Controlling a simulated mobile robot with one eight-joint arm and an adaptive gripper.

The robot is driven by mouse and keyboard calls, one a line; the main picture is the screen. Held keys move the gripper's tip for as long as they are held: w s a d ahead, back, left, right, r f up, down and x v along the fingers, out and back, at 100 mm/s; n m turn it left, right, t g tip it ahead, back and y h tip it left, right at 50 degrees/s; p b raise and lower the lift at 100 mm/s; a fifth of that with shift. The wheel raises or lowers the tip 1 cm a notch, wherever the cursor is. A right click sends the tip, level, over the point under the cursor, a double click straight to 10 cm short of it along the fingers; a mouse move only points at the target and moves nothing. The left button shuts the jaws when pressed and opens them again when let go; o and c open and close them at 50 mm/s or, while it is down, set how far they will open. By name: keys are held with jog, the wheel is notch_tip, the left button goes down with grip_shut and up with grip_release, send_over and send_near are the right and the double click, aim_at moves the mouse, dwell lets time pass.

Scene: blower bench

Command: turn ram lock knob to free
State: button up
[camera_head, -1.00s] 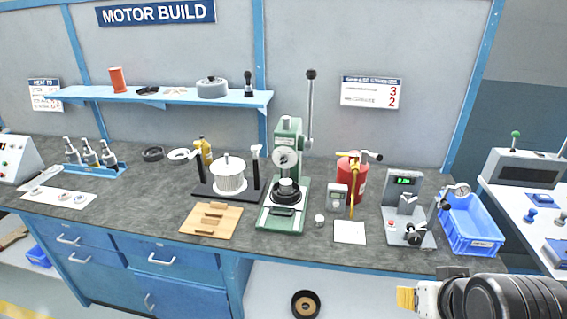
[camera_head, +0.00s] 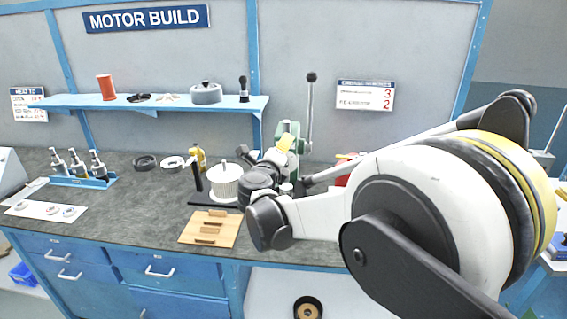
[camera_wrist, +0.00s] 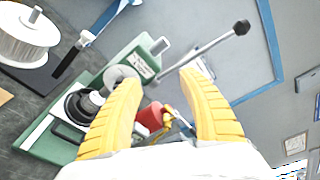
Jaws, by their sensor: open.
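The green press (camera_head: 292,128) stands on the bench, mostly hidden behind my arm in the head view. In the wrist view the press (camera_wrist: 116,67) appears tilted, with a pale round disc (camera_wrist: 120,74) on its head and a short grey cylinder (camera_wrist: 160,46) beside its label. I cannot tell for sure which part is the ram lock knob, or its setting. A long lever (camera_wrist: 200,47) with a black ball end extends from the head. My gripper (camera_wrist: 160,80) has its yellow fingers spread and empty, facing the press head; it also shows in the head view (camera_head: 284,144).
A red cylinder (camera_wrist: 150,117) shows beyond the fingers. My arm covers the bench's right side. The left bench has some clear surface.

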notch_tip(320, 180, down, 9)
jog(key=a+m+g+h, duration=0.1)
jog(key=a+m+g, duration=0.1)
jog(key=a+m, duration=0.1)
jog(key=b+x, duration=0.1)
jog(key=x, duration=0.2)
jog(key=b+x, duration=0.1)
jog(key=x, duration=0.3)
jog(key=b+x, duration=0.1)
jog(key=x, duration=0.2)
jog(key=shift+w+d, duration=0.15)
jog(key=shift+d, duration=0.2)
grip_shut()
